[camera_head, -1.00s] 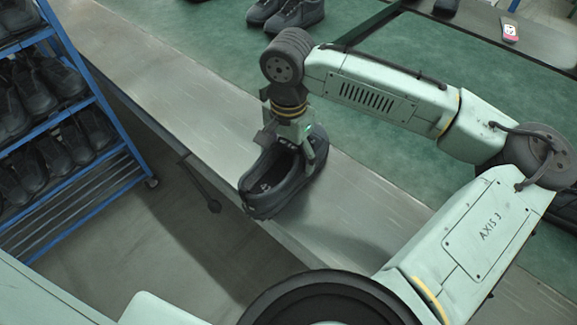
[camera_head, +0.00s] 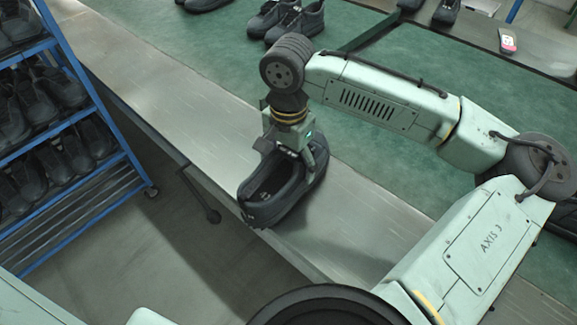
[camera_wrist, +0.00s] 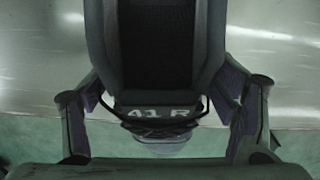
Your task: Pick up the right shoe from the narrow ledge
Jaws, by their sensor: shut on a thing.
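A black shoe (camera_head: 296,207) is on or just above the narrow metal ledge (camera_head: 205,125), with its opening up and its near end at the ledge's front edge. I cannot tell whether a gap lies under it. My gripper (camera_head: 292,152) points down over the shoe's far end and is shut on it. In the wrist view the shoe (camera_wrist: 155,45) sits between the two fingers (camera_wrist: 160,108), with a "41 R" mark inside it. The shoe's underside is hidden.
A blue rack (camera_head: 90,85) with several black shoes stands at the left. A green mat (camera_head: 190,45) lies behind the ledge, with more shoes (camera_head: 287,20) at the back. A handheld device (camera_head: 508,40) lies at the far right. The ledge on either side of the shoe is clear.

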